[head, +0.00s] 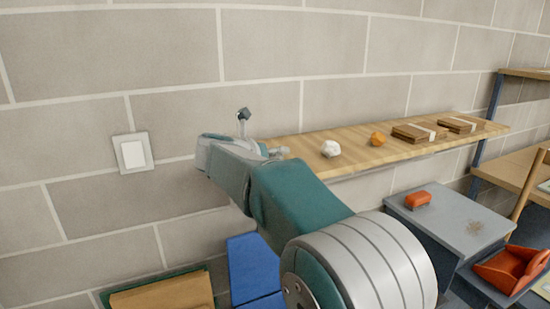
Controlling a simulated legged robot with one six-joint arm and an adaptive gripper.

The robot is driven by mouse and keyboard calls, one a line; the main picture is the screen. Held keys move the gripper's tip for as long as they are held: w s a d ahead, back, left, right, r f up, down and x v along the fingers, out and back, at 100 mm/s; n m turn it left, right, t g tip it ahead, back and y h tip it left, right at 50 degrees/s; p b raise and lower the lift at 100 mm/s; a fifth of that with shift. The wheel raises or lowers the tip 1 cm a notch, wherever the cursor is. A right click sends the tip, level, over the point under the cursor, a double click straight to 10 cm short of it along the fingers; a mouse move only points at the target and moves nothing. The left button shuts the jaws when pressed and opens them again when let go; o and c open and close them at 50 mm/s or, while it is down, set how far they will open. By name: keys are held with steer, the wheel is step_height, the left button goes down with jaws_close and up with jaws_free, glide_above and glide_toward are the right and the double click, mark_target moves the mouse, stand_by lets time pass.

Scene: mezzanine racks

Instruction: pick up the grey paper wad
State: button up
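A pale grey-white crumpled wad (331,148) rests on the wooden wall shelf (354,168), left of a smaller orange lump (378,139). It is the thing that best fits the grey paper wad. My arm reaches up from the bottom right, and its end, with my gripper (243,116), is at the left end of the shelf, to the left of the pale wad and apart from it. Only a small dark tip of the gripper shows above the wrist. The fingers are too small and hidden to tell open from shut, or whether anything is between them.
Two brown strapped bundles (414,133) (458,124) lie on the right part of the shelf. A grey cabinet (448,225) with a red-orange item (417,199) stands below right, beside a red bin (507,269). A light switch (132,153) is on the block wall.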

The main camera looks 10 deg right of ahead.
mark_target(270, 148)
steer(key=shift+a, duration=0.5)
steer(key=c, duration=0.6)
steer(key=shift+a, duration=0.15)
steer(key=shift+d, duration=0.45)
steer(key=shift+r, duration=0.4)
step_height(270, 148, up, 2)
steer(key=shift+a+r, duration=0.1)
steer(key=s+d+r, duration=0.1)
steer(key=s+r, duration=0.2)
steer(key=s, duration=0.1)
steer(key=s+d+r, duration=0.1)
steer(key=s+r, duration=0.2)
steer(key=s, duration=0.2)
steer(key=s+d+r, duration=0.1)
steer(key=s+r, duration=0.3)
steer(key=shift+s+d, duration=0.25)
steer(key=shift+d, duration=0.05)
